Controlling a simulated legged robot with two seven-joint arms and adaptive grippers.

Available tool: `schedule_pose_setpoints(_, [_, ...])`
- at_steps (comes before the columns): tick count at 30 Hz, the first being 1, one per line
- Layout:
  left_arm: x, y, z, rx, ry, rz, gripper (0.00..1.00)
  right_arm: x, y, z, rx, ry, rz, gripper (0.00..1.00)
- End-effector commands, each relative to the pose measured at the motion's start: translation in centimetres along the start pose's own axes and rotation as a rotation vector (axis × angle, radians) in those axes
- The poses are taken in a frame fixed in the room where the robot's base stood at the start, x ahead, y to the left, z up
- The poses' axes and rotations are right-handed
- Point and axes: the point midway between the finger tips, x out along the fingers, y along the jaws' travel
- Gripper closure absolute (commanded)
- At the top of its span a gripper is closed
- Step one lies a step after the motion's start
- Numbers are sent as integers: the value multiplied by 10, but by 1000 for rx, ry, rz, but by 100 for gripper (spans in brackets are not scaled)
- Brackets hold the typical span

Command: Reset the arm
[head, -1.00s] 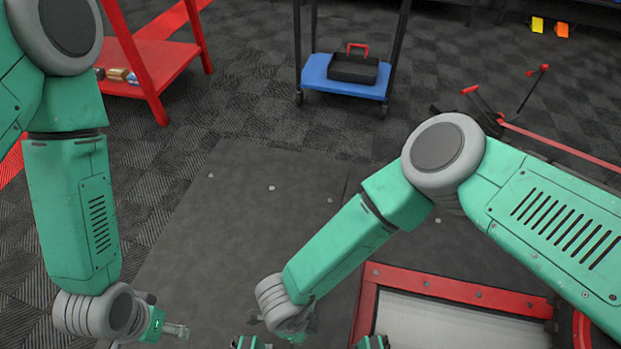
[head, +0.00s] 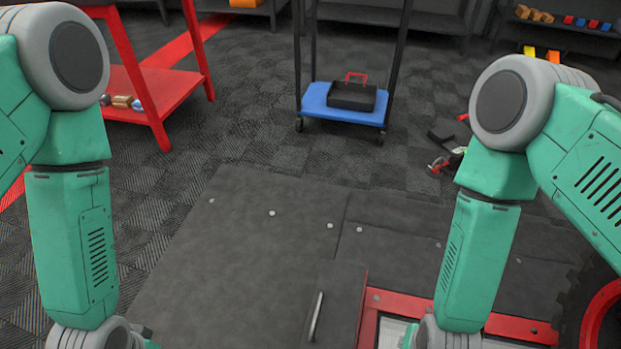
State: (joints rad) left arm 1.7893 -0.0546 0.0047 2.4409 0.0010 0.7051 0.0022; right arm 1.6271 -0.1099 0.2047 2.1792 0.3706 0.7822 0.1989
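My two green arms hang down at the sides of the head view. The left arm comes in from the left and its grey wrist joint sits at the bottom left edge. The right arm comes in from the right and bends down over the red-framed roller bed (head: 512,328). Both grippers are below the bottom of the picture, so their fingers are hidden.
A dark box with a silver handle (head: 316,317) stands at the bottom middle. A blue cart (head: 322,110) carries a black toolbox (head: 354,94). A red shelf (head: 180,88) stands at the left. A black tyre with a red rim (head: 598,316) is at the lower right. Grey floor plates (head: 240,255) are clear.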

Motion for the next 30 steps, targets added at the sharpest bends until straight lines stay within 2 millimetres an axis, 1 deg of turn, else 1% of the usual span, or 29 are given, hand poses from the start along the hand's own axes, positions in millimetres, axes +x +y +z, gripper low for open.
schedule_pose_setpoints(1, [0, 0, 0, 0, 0, 0, 38, -13, 21, -2, -98, -23, 4, 100])
schedule_pose_setpoints(3, [0, 0, 0, 0, 0, 0, 38, -31, 47, 0, -232, -64, 3, 100])
schedule_pose_setpoints(7, [0, 0, 0, 0, 0, 0, 38, -66, 89, 10, -442, -148, -5, 100])
schedule_pose_setpoints(9, [-21, 0, -1, 0, -1, 0, 38, -85, 85, 7, -450, -148, -12, 100])
schedule_pose_setpoints(14, [-57, 0, -4, 0, 1, 0, 38, -120, 83, 0, -445, -146, -12, 100])
schedule_pose_setpoints(17, [-83, -1, -5, 0, 0, 0, 38, -145, 82, -5, -444, -146, -12, 100])
schedule_pose_setpoints(21, [-127, -1, -7, 0, 0, 0, 38, -187, 80, -14, -443, -145, -12, 100])
schedule_pose_setpoints(24, [-153, -1, -8, 0, 1, 0, 38, -213, 79, -19, -442, -145, -12, 100])
schedule_pose_setpoints(27, [-171, -1, -9, 0, 1, 0, 38, -230, 79, -22, -442, -145, -12, 100])
schedule_pose_setpoints(30, [-180, -1, -10, 0, 0, 0, 38, -239, 78, -24, -442, -145, -12, 100])
